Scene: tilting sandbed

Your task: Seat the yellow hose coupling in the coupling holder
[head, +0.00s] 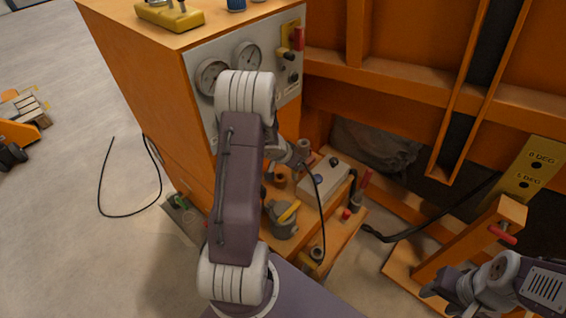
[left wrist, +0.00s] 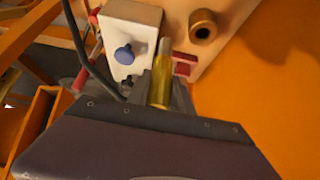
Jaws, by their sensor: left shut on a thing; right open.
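The yellow hose coupling (left wrist: 160,88) is a yellow cylinder with a paler, narrower far end. In the left wrist view my left gripper (left wrist: 166,75) is shut on it and holds it over the orange bench. In the head view my left arm hides most of that gripper, and I cannot make out the coupling there. A brown ring-shaped socket (left wrist: 204,24) lies beyond the coupling to the right, apart from it; it may be the coupling holder, but I cannot tell for sure. My right gripper (head: 440,292) is open and empty at the lower right.
A grey pot-like part (head: 281,222) with a yellow bar is nearby. A black cable (head: 420,232) runs right towards a yellow angle plate (head: 530,168). Open floor lies left.

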